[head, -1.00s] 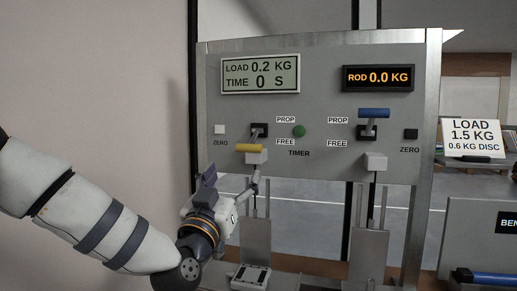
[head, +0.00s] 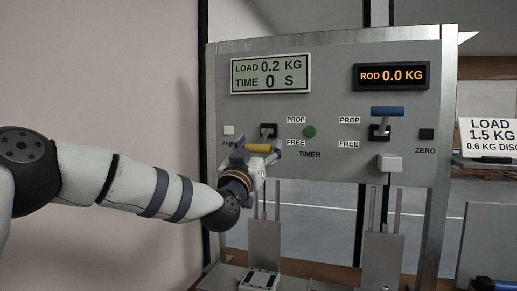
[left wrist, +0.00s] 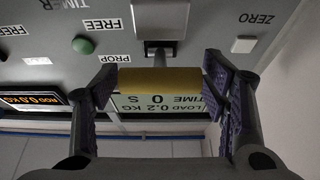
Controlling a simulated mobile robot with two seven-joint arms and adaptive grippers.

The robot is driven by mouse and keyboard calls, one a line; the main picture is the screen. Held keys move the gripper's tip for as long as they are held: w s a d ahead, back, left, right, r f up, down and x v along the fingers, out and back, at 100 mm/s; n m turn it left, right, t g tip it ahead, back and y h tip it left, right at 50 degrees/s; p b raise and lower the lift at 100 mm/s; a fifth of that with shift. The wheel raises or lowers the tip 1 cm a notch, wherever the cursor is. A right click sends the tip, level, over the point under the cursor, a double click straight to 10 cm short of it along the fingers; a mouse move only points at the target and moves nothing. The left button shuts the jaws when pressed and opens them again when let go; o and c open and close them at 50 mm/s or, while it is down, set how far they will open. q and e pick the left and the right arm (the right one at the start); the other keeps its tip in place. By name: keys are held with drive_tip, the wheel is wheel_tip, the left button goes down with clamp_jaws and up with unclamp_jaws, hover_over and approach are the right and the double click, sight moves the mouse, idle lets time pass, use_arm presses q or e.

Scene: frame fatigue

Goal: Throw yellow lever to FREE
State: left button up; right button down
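The yellow lever (head: 258,147) is a bar handle on the left side of the grey panel. Its bar sits below its dark slot (head: 268,131), level with the left FREE label (head: 296,143). My left gripper (head: 260,149) is at the lever, partly hiding the bar. In the left wrist view, which is upside down, the yellow bar (left wrist: 160,80) lies crosswise between the spread purple fingers of the gripper (left wrist: 160,88). A finger is near each end of the bar; whether they touch it is unclear. My right gripper is not in view.
A blue lever (head: 387,112) stands raised near PROP on the right. A green timer button (head: 309,132) and a pale zero button (head: 229,131) are close to the yellow lever. A load display (head: 270,73) is above. A white block (head: 389,163) is under the blue lever.

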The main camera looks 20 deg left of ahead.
use_arm(q)
drive_tip(key=c, duration=1.3)
drive_tip(key=shift+w+f, duration=0.15)
drive_tip(key=shift+f, duration=0.25)
drive_tip(key=shift+w+f+t+b, duration=0.3)
drive_tip(key=shift+f+t+b, duration=0.3)
drive_tip(key=shift+t+b, duration=0.2)
drive_tip(key=shift+s+r, duration=0.15)
drive_tip(key=shift+r, duration=0.2)
drive_tip(key=o, duration=1.7)
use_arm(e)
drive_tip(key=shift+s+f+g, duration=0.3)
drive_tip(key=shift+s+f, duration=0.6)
use_arm(q)
drive_tip(key=shift+o, duration=0.2)
drive_tip(key=v, duration=1.2)
